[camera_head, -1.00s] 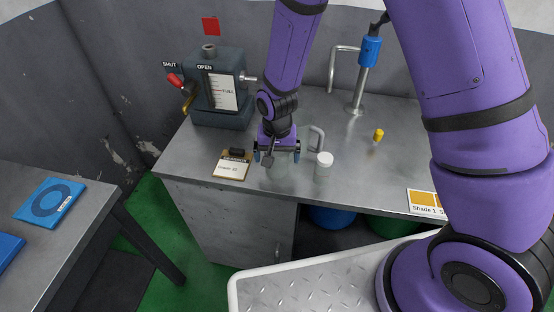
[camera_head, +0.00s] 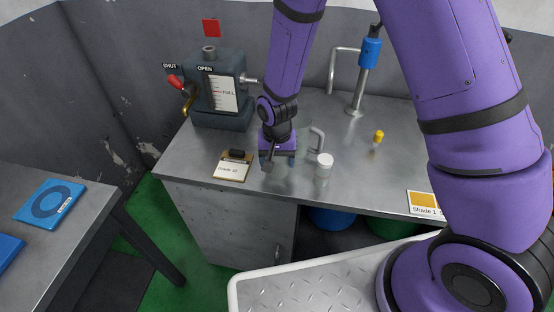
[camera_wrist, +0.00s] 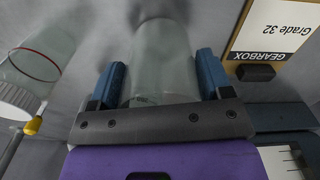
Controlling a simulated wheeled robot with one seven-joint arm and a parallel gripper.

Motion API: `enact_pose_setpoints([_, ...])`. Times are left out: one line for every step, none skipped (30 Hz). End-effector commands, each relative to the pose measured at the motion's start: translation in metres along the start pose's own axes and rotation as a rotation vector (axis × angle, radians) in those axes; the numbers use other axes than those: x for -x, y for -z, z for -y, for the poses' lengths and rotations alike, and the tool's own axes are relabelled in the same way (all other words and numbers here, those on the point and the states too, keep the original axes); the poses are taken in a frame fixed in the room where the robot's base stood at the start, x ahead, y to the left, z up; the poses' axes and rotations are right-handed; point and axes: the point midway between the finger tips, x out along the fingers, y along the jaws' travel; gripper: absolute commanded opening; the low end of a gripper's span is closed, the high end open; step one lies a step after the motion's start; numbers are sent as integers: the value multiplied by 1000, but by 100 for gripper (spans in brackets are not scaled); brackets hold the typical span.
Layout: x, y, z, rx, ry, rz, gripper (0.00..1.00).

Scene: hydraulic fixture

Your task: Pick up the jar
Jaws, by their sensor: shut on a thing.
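The jar (camera_wrist: 165,60) is a clear, greenish glass cylinder. In the wrist view it lies between the two blue fingers of my gripper (camera_wrist: 160,80), which are shut on its sides. In the head view my gripper (camera_head: 278,162) points down at the front part of the metal bench, and the faint glass of the jar (camera_head: 279,182) shows just below it. A clear, bent handle (camera_head: 319,138) shows to the right of the gripper; I cannot tell if it belongs to the jar. The jar appears to be at bench level.
A clipboard (camera_head: 233,167) lies to the left. A dark tank with levers (camera_head: 222,90), a blue-topped tap (camera_head: 369,52) and a yellow item (camera_head: 378,136) are farther back on the bench (camera_head: 335,195).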

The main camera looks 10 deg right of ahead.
Motion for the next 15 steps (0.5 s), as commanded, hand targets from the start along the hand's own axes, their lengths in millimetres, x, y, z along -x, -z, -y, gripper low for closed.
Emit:
enact_pose_setpoints([2, 0, 0, 0, 1, -1, 46])
enact_pose_setpoints([4, 0, 0, 0, 1, -2, 46])
enact_pose_setpoints([6, 0, 0, 0, 1, -2, 46])
enact_pose_setpoints([8, 0, 0, 0, 1, -2, 46])
enact_pose_setpoints([10, 0, 0, 0, 1, -2, 46])
enact_pose_setpoints([14, 0, 0, 0, 1, -1, 46])
enact_pose_setpoints([17, 0, 0, 0, 1, -2, 46])
enact_pose_setpoints([21, 0, 0, 0, 2, -3, 46])
enact_pose_setpoints([26, 0, 0, 0, 2, -3, 46])
enact_pose_setpoints([30, 0, 0, 0, 2, -2, 46])
enact_pose_setpoints([35, 0, 0, 0, 2, -3, 46])
enact_pose_setpoints([36, -6, 1, 4, 0, 0, 46])
enact_pose_setpoints([36, -14, 2, 5, -1, 1, 46])
enact_pose_setpoints([36, -21, 2, 5, -2, 2, 46])
enact_pose_setpoints([37, -29, 2, 6, -1, 1, 46])
